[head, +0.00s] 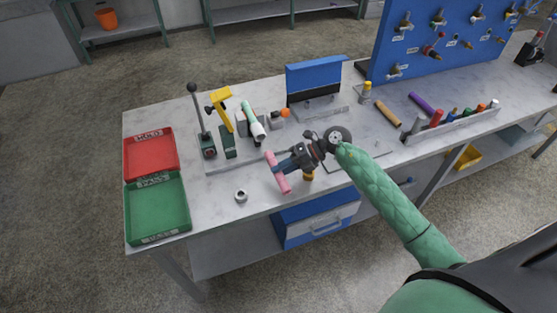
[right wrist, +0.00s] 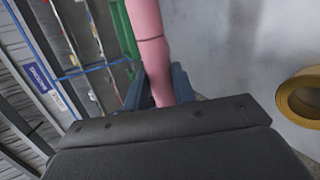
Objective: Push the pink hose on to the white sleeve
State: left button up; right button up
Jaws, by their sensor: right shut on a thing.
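The pink hose (head: 278,172) is a short piece held over the front part of the bench by my right gripper (head: 285,170). In the right wrist view the hose (right wrist: 150,40) stands between the two blue-grey fingers (right wrist: 160,90), with a dark line around it. A pale sleeve (head: 253,122), white with a mint-green part, sits tilted in the fixture beside the yellow lever clamp (head: 221,108); I cannot tell for sure that it is the white sleeve. The hose is apart from it, in front and to the right. My left gripper is out of view.
A red tray (head: 174,152) and a green tray (head: 187,205) lie at the bench's left end. A small metal ring (head: 240,196) stands near the front edge. A brass-coloured ring (right wrist: 301,97) is near my right gripper. Tools and a blue pegboard (head: 420,62) are at right.

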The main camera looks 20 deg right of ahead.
aim_at(275, 159)
jog(key=shift+s+r, duration=0.3)
jog(key=shift+s, duration=0.05)
jog(key=shift+w+f, duration=0.15)
jog(key=shift+w, duration=0.25)
jog(key=shift+w+r+b, duration=0.2)
jog(key=shift+w+b, duration=0.3)
jog(key=shift+w, duration=0.65)
jog(key=shift+w+b, duration=0.4)
jog(key=shift+w, duration=0.55)
jog(key=shift+w+a, duration=0.1)
jog(key=shift+w, duration=0.1)
jog(key=shift+w+r, duration=0.1)
jog(key=shift+w, duration=0.3)
pick_arm(q)
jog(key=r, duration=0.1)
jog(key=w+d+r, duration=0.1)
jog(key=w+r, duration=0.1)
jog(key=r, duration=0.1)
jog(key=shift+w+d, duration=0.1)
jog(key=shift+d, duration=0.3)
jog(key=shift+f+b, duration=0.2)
jog(key=shift+b, duration=0.1)
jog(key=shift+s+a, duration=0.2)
